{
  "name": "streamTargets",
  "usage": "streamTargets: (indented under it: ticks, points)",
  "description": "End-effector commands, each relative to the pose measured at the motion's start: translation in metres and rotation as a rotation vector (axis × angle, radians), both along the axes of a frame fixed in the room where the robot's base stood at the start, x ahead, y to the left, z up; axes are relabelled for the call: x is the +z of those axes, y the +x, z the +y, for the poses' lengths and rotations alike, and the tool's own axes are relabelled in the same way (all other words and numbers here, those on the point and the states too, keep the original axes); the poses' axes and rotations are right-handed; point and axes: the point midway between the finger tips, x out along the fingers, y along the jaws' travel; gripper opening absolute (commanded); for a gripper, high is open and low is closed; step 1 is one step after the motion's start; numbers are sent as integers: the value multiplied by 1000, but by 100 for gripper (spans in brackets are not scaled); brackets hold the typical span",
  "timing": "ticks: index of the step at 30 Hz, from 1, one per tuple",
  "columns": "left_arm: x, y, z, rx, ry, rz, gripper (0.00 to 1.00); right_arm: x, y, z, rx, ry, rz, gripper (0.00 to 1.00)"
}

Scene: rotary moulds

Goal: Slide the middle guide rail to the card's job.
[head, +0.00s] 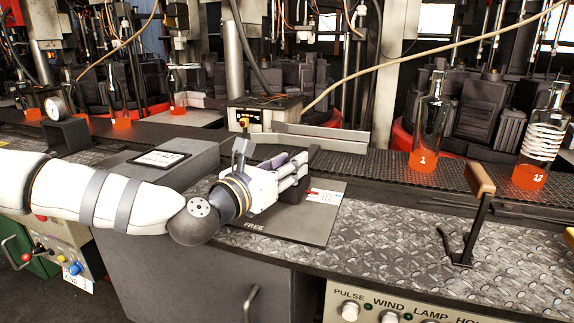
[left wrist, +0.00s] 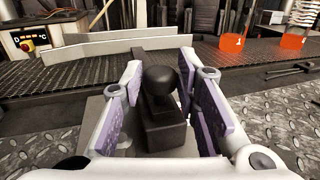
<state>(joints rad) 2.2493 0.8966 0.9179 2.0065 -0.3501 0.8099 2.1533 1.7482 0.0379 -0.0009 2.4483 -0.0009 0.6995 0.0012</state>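My left gripper (head: 303,167) is over a dark plate marked FREE (head: 290,229). In the left wrist view its two purple-padded fingers (left wrist: 168,88) are open on either side of a black knob (left wrist: 160,80) on a dark block (left wrist: 165,130). Gaps show between the pads and the knob. A dark bar runs from the block toward a pale metal guide rail (head: 318,138) along the conveyor; the rail also shows in the left wrist view (left wrist: 120,46). A card (head: 160,158) lies on the grey cabinet, its print too small to read. My right gripper is out of view.
A small red-and-white label (head: 324,195) lies beside the block. A lever with a wooden handle (head: 480,180) stands to the right. The tread plate (head: 400,235) between is clear.

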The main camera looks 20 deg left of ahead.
Motion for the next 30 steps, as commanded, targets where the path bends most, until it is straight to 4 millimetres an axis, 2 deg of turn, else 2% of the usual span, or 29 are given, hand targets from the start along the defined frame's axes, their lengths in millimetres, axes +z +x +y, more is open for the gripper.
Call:
streamTargets:
  ticks: [11, 14, 21, 24, 30]
  points:
    - [0, -3, 2, 1, -2, 1, 46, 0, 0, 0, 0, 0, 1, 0]
    - [0, -19, 7, 2, -4, 1, 46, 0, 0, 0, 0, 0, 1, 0]
    - [1, -81, 26, 2, -5, 0, 46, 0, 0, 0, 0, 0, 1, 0]
    - [0, -100, 32, 3, -4, 0, 46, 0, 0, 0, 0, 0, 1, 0]
    - [1, -116, 35, 0, -2, -2, 46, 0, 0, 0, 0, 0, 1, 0]
